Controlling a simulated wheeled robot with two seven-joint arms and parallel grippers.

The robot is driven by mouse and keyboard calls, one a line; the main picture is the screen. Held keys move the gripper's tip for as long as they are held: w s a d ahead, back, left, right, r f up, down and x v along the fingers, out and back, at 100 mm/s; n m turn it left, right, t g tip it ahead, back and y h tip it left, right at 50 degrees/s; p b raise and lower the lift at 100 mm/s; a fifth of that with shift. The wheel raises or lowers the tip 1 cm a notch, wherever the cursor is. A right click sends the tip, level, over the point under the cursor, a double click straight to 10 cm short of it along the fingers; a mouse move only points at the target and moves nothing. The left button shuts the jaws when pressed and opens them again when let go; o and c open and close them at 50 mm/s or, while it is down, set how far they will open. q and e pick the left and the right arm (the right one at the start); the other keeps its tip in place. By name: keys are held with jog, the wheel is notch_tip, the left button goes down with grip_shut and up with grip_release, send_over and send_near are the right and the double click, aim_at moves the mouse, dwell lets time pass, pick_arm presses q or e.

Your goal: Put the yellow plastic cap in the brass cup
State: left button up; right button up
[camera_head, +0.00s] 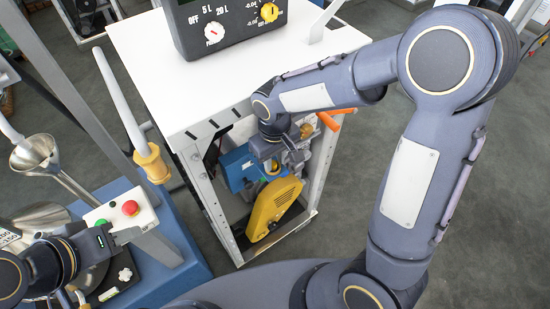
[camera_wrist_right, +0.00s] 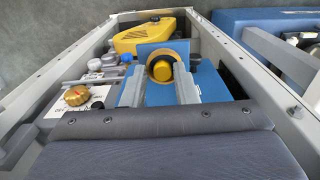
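I cannot tell whether that rim is the brass cup. My right gripper (camera_wrist_right: 159,76) is open, its two grey fingers on either side of the cap with gaps visible. In the head view the right gripper (camera_head: 280,160) reaches into the cart's open side, and the cap is mostly hidden there. My left gripper (camera_head: 138,237) is at lower left by a control box; its finger opening is unclear.
A yellow machine part (camera_head: 272,207) stands in the white-topped cart (camera_head: 150,60), whose metal posts surround the opening. A brass knob (camera_wrist_right: 77,95) is left of the fingers. A steel funnel (camera_head: 35,152) and a box with a red button (camera_head: 130,208) stand at left.

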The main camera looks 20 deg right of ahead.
aim_at(273, 166)
jog(key=shift+s+a+f, duration=0.2)
jog(key=shift+s+f, duration=0.15)
jog(key=shift+r+p, duration=0.25)
jog(key=shift+p, duration=0.15)
jog(key=r+p, duration=0.1)
jog(key=r, duration=0.1)
jog(key=r+p, duration=0.4)
jog(key=r, duration=0.1)
jog(key=shift+w+r, duration=0.1)
jog(key=shift+w, duration=0.15)
jog(key=s+d+r+m+t+y, duration=0.2)
jog(key=s+d+r, duration=0.2)
jog(key=s, duration=0.4)
jog(key=s+d+r+m+t+y, duration=0.1)
jog(key=s+d+r+m+t, duration=0.2)
jog(key=s+d+r, duration=0.2)
jog(key=s+r, duration=0.1)
jog(key=s, duration=0.2)
jog(key=shift+r+m+y, duration=0.2)
jog(key=shift+m+y, duration=0.1)
jog(key=shift+y, duration=0.1)
jog(key=shift+s+d, duration=0.1)
